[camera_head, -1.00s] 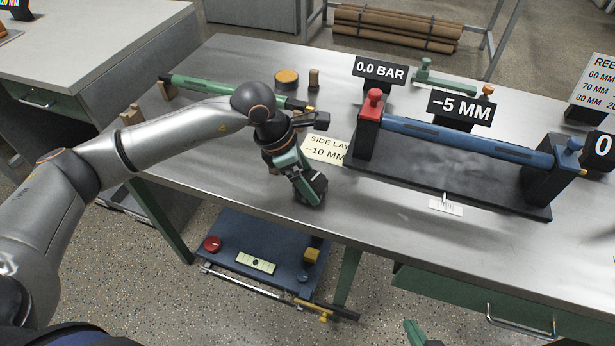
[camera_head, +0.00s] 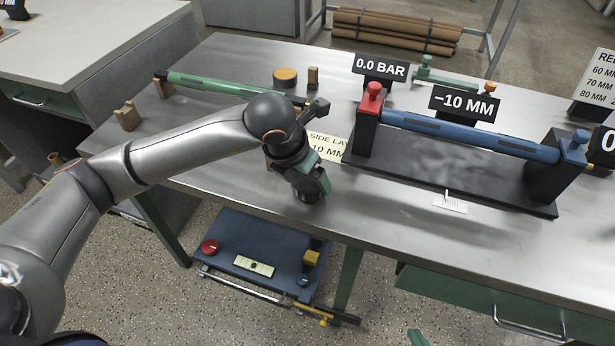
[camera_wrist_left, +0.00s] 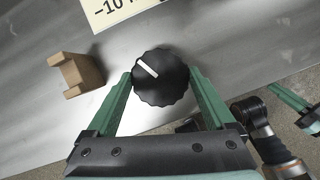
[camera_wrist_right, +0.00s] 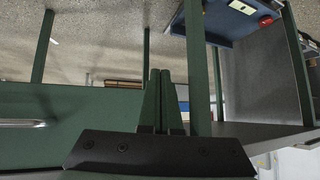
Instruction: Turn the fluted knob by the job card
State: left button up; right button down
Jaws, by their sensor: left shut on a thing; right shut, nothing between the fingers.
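The black fluted knob (camera_wrist_left: 162,90) has a white pointer line and sits near the table's front edge. My left gripper (camera_wrist_left: 161,78) has its two green fingers on either side of the knob, shut on it. In the head view the left gripper (camera_head: 312,183) comes down beside the pale yellow job card (camera_head: 327,148), which reads "SIDE LAY −10 MM" and is partly hidden by my arm. The display (camera_head: 464,105) behind the blue roller reads −10 MM. My right gripper (camera_wrist_right: 160,76) is shut and empty, low in front of the table.
A blue roller (camera_head: 470,135) with red and blue end knobs stands on a black base to the right. A wooden block (camera_wrist_left: 76,75) sits beside the knob. A green bar (camera_head: 215,83) lies behind my left arm. A green table leg (camera_wrist_right: 196,70) stands near the right gripper.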

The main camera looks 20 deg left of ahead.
pick_arm(q)
jog(key=shift+n, duration=0.3)
jog(key=o, duration=1)
jog(key=shift+c, duration=0.2)
jog(key=shift+o, duration=0.6)
jog(key=p+v, duration=0.1)
jog(key=v, duration=1.1)
jog(key=shift+r+p, duration=0.3)
jog(key=shift+s, duration=0.1)
